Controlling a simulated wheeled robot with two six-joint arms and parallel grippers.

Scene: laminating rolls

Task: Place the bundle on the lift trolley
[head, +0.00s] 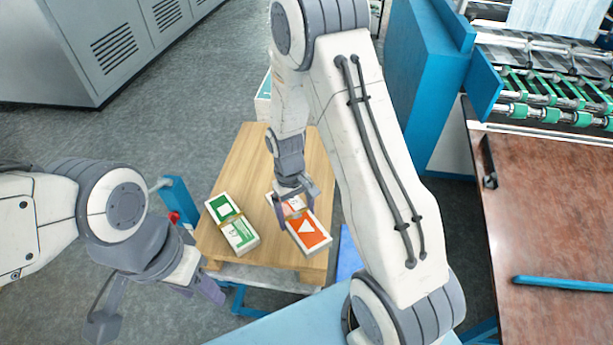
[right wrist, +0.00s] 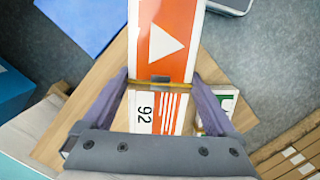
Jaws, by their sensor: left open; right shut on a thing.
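The lift trolley (head: 245,165) has a wooden top on a blue frame. My right gripper (head: 297,203) is shut across the bundle (head: 308,232), an orange and white block with a white triangle, over the right part of the wooden top. In the right wrist view the bundle (right wrist: 168,45) lies between the fingers, with a band and the number 92 on it. I cannot tell whether it touches the wood. A green and white bundle (head: 232,224) lies on the top to its left. My left gripper (head: 207,290) is open and empty, left of the trolley's near edge.
A white and green item (head: 263,100) shows behind the trolley's far end, partly hidden by my right arm. Grey cabinets (head: 95,45) stand at the back left. A blue machine (head: 430,80) and a brown table (head: 550,220) are at the right. The wooden top's far half is bare.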

